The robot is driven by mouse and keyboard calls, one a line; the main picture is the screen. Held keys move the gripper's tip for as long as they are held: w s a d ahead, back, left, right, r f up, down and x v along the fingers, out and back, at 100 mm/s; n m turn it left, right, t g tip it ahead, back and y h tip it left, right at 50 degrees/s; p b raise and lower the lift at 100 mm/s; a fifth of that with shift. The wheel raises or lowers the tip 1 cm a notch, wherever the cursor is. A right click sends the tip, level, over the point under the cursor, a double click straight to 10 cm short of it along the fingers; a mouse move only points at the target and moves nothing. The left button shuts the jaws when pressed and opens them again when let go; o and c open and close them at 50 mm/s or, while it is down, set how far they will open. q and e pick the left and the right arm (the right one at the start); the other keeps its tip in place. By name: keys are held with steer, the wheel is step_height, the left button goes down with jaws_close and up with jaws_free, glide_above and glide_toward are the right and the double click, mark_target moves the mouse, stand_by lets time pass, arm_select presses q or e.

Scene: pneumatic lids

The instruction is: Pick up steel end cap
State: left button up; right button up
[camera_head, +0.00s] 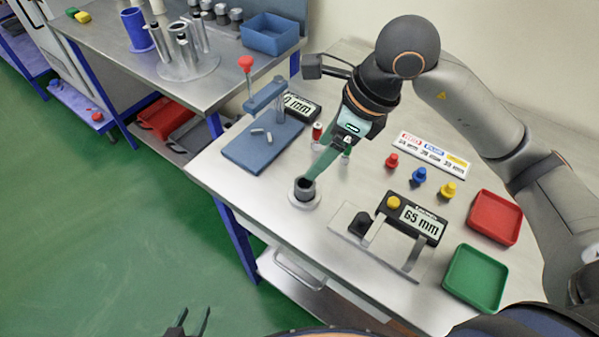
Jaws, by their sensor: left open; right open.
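No part can be told for certain as the steel end cap. Small light-grey metallic pieces (262,132) lie on the blue press base (248,152). A dark cup-like cylinder (304,185) stands upright in a pale round holder (304,202) near the bench's front edge. My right gripper (309,179) reaches down from the upper right, its teal fingers ending at the cylinder's rim; contact cannot be told. It is open, though its fingers overlap in this view. My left gripper (190,325) is open and empty at the bottom edge, over the green floor, away from the bench.
Red, blue and yellow knobs (419,175) stand before a labelled strip (430,154). A gauge reading 65 mm (418,220) lies to the right. Red (520,222) and green (502,287) trays sit at the right. Another bench at upper left holds metal cylinders and a blue bin (272,42).

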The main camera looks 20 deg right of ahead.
glide_toward(303, 182)
steer(key=a+f, duration=0.2)
steer(key=shift+s+a, duration=0.2)
steer(key=shift+a, duration=0.1)
steer(key=shift+d+p+x, duration=0.2)
steer(key=shift+p+x, duration=0.15)
steer(key=shift+x, duration=1.15)
steer(key=shift+d+p+x, duration=0.25)
steer(key=shift+p+x, duration=0.05)
steer(key=shift+x, duration=1.15)
steer(key=shift+f, duration=0.1)
jaws_close()
steer(key=shift+w, duration=0.1)
